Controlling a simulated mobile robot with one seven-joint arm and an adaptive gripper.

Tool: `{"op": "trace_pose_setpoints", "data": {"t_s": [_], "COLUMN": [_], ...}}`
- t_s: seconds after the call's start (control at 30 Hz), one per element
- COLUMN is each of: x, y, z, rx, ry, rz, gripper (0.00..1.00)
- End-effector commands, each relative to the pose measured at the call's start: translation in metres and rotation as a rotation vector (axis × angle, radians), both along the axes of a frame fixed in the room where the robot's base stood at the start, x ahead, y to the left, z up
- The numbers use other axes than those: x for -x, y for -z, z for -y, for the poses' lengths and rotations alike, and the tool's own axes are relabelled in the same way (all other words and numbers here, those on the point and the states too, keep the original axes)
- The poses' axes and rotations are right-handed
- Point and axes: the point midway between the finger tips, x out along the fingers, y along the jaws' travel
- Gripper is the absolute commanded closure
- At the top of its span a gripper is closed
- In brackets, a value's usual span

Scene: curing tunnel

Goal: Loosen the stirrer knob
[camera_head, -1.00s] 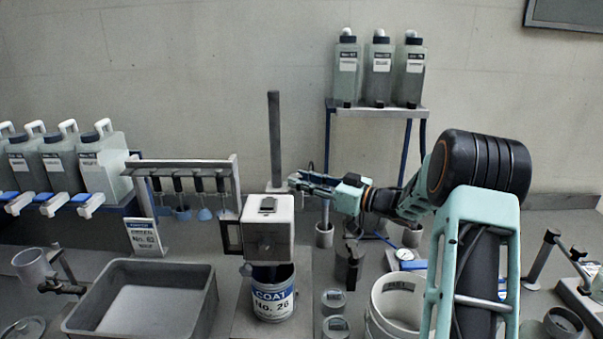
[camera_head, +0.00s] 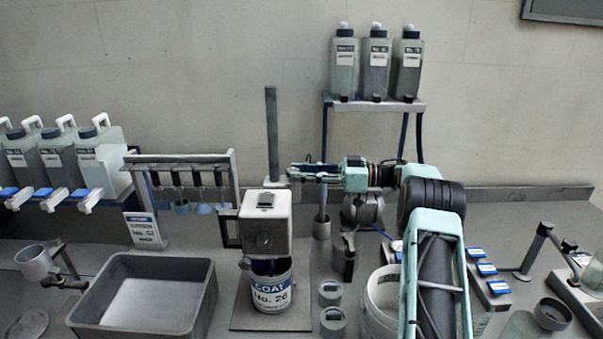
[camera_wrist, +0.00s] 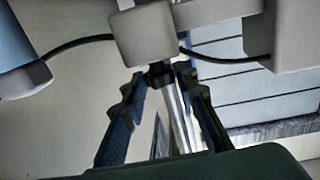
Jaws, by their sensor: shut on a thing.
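The stirrer has a pale box head (camera_head: 265,222) beside a dark upright post (camera_head: 272,130). Its stirring end goes down into a can (camera_head: 271,292) labelled "COAT No. 26". My gripper (camera_head: 292,172) reaches in from the right, behind the stirrer head and close to the post. In the wrist view my gripper (camera_wrist: 159,76) has its two blue-black fingers closed on the small dark stirrer knob (camera_wrist: 160,72), just below a pale block (camera_wrist: 145,35). The knob is too small to make out in the head view. Its turn angle cannot be told.
A rack of hanging dark-handled tools (camera_head: 180,160) stands left of the stirrer, with a grey tray (camera_head: 145,300) in front. A bottle shelf (camera_head: 375,103) stands behind my arm. Small jars (camera_head: 331,292) and a white bucket (camera_head: 382,290) stand to the right of the can.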

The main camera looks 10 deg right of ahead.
Motion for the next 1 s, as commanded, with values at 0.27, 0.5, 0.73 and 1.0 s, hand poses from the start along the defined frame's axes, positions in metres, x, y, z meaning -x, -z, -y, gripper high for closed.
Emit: {"op": "trace_pose_setpoints", "data": {"t_s": [0.27, 0.5, 0.73, 1.0], "x": [-0.0016, -0.0023, -0.0022, -0.0022], "y": [0.0003, -0.0002, -0.0010, -0.0012], "z": [-0.0002, -0.0003, -0.0003, -0.0003], "rx": [-0.001, -0.002, -0.002, -0.003], "ry": [-0.060, -0.086, -0.093, -0.093], "rz": [0.001, 0.001, 0.000, 0.002], "gripper": [0.97, 0.97, 0.97, 0.97]}}
